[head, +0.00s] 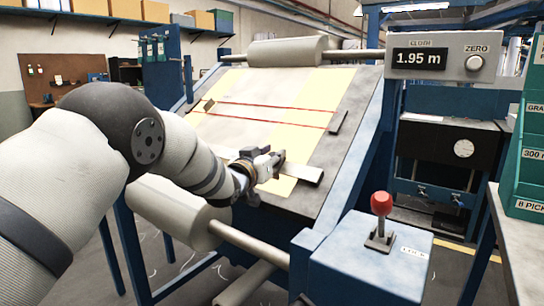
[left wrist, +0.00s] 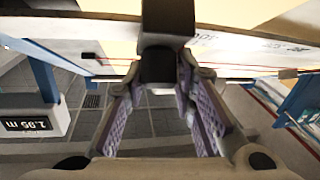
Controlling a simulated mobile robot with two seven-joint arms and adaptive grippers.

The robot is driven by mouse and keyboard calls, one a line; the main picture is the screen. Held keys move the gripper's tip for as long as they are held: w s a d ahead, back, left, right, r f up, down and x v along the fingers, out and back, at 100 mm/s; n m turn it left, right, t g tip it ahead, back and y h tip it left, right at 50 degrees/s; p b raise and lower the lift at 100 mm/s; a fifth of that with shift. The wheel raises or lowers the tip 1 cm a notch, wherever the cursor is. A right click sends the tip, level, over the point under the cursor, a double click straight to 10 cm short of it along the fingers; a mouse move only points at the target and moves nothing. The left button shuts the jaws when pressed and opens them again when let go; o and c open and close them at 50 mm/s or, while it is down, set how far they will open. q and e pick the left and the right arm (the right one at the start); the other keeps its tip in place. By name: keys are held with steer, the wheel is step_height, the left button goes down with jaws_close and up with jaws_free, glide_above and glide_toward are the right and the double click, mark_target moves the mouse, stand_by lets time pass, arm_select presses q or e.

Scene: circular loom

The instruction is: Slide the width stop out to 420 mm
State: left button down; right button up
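My left gripper (head: 272,161) reaches in from the left over the lower part of the sloping cloth table. The left wrist view shows its two purple-padded fingers (left wrist: 158,78) closing in on a grey block with a dark end, which looks like the width stop (left wrist: 168,20). The fingertips appear to touch both sides of it. A pale scale bar (head: 304,173) runs to the right of the gripper; in the left wrist view its printed marks (left wrist: 285,47) are too blurred to read. In the head view the gripper mostly hides the stop. My right gripper is not in view.
Two red lines (head: 275,111) cross the yellow-striped cloth between dark end pieces. Cloth rolls (head: 285,51) lie above and below. A display (head: 420,60) reads 1.95 m. A red-knobbed lever (head: 381,204) stands on a box at front right. Green bins (head: 525,160) stand far right.

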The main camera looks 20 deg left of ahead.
arm_select(q)
steer(key=c, duration=1.4)
jaws_free()
steer(key=shift+d+f, duration=0.3)
steer(key=shift+c, duration=0.2)
steer(key=shift+o, duration=0.5)
steer(key=shift+s+d+r, duration=0.1)
steer(key=shift+d, duration=0.05)
steer(key=shift+s+a, duration=0.25)
steer(key=shift+s, duration=0.15)
steer(key=s+a, duration=0.1)
steer(key=s, duration=1)
steer(key=shift+a, duration=0.3)
